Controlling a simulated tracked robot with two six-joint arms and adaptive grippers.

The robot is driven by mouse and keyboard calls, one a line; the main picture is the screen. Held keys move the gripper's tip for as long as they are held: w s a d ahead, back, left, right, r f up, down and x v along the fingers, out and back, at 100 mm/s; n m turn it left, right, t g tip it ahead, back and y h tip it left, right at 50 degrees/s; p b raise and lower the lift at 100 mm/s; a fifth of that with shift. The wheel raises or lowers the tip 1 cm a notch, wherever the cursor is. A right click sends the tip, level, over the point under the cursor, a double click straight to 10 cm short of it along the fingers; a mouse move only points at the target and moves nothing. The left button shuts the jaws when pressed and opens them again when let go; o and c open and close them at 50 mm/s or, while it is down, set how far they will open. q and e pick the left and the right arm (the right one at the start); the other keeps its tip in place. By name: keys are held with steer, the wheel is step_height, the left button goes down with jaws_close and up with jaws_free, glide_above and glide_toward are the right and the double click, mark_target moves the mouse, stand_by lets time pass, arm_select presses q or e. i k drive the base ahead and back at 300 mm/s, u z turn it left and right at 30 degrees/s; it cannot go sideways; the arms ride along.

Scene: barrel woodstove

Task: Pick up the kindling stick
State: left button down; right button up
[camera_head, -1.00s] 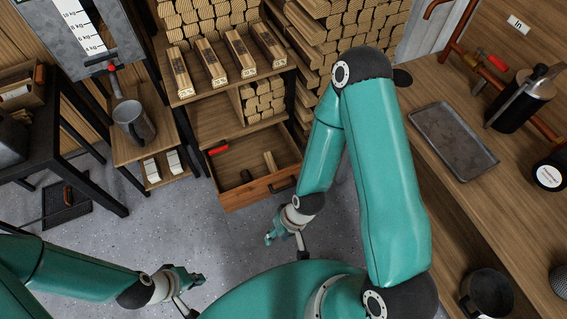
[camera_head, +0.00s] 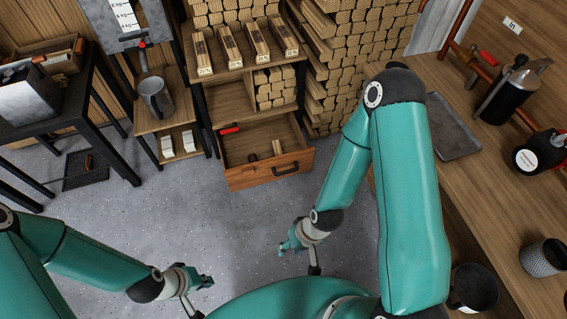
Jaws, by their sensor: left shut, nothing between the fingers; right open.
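A short light wooden stick (camera_head: 277,147), which looks like the kindling stick, lies in the open drawer (camera_head: 266,178) under the shelves. A red-handled item (camera_head: 231,130) and a small dark piece (camera_head: 252,157) lie in the same drawer. My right gripper (camera_head: 283,247) is open and empty over the grey floor, in front of and below the drawer, apart from it. My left gripper (camera_head: 208,281) is shut and empty, low at the left of my body. Neither gripper touches anything.
Several labelled split logs (camera_head: 230,47) lie on the shelf above the drawer, beside stacked firewood (camera_head: 360,60). A metal mug (camera_head: 155,97) stands on a side stand at left. A wooden counter (camera_head: 475,190) with a grey tray (camera_head: 452,135) runs along the right. The floor before the drawer is clear.

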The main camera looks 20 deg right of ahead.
mark_target(275, 144)
steer(key=u, duration=0.3)
steer(key=i, duration=1.6)
steer(key=z, duration=0.25)
